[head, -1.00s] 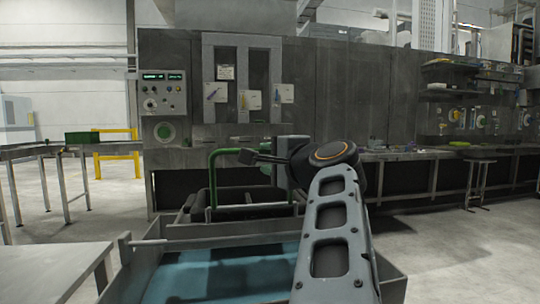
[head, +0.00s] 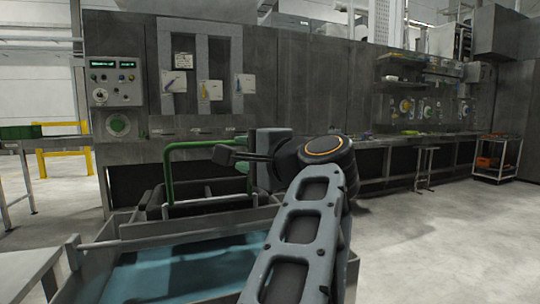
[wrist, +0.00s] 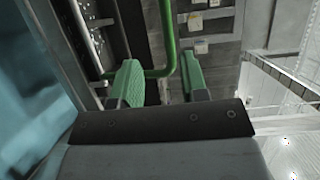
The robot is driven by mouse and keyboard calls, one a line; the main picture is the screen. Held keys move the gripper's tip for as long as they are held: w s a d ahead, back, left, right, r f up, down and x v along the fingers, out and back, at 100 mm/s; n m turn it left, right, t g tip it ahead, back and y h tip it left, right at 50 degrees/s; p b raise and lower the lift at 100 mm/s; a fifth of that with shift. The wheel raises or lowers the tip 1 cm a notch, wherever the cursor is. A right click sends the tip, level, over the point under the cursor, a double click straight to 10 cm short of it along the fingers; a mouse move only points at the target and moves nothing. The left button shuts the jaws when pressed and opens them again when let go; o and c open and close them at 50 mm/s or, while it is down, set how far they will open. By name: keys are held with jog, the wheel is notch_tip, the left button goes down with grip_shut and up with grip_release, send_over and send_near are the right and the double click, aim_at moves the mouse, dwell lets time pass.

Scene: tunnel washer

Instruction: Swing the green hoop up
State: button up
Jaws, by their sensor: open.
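The green hoop (head: 205,144) is a bent tube at the near side of the big grey machine, with an upright on the left and a level top bar. In the wrist view the hoop (wrist: 168,35) shows as a long tube with a bend, appearing between the fingers. My gripper (head: 233,160) is beside the right end of the top bar. In the wrist view my gripper (wrist: 160,62) has its two green-padded fingers apart with a gap between them. I cannot tell whether the tube is between the fingers or beyond them. The hoop's right end is partly hidden by my gripper.
A metal trough (head: 90,262) with a blue bottom stands in front. The grey machine (head: 285,75) with a control panel (head: 113,82) stands behind. A long bench (head: 400,142), a stool (head: 427,152) and a cart (head: 495,158) stand at right. The floor at right is open.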

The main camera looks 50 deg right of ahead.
jog(key=s+a, duration=0.1)
jog(key=s, duration=0.6)
jog(key=shift+p, duration=0.45)
jog(key=w+a+r+n+g+y+p, duration=0.15)
jog(key=w+r+n+p, duration=0.35)
jog(key=p, duration=0.5)
jog(key=w+r+n+g+y+p, duration=0.2)
jog(key=r+n+p, duration=0.3)
jog(key=r+p, duration=0.4)
jog(key=w+a+f+n+g+p, duration=0.6)
jog(key=w+a+f+g+p, duration=0.1)
jog(key=a+f+p, duration=0.45)
jog(key=s+a+f+n+g+p, duration=0.2)
jog(key=s+a+f+n+g, duration=0.1)
jog(key=f, duration=0.7)
jog(key=s+a+n, duration=0.1)
jog(key=s+a, duration=0.1)
jog(key=a, duration=0.1)
jog(key=shift+s+h+p, duration=0.2)
jog(key=shift+h+p, duration=0.15)
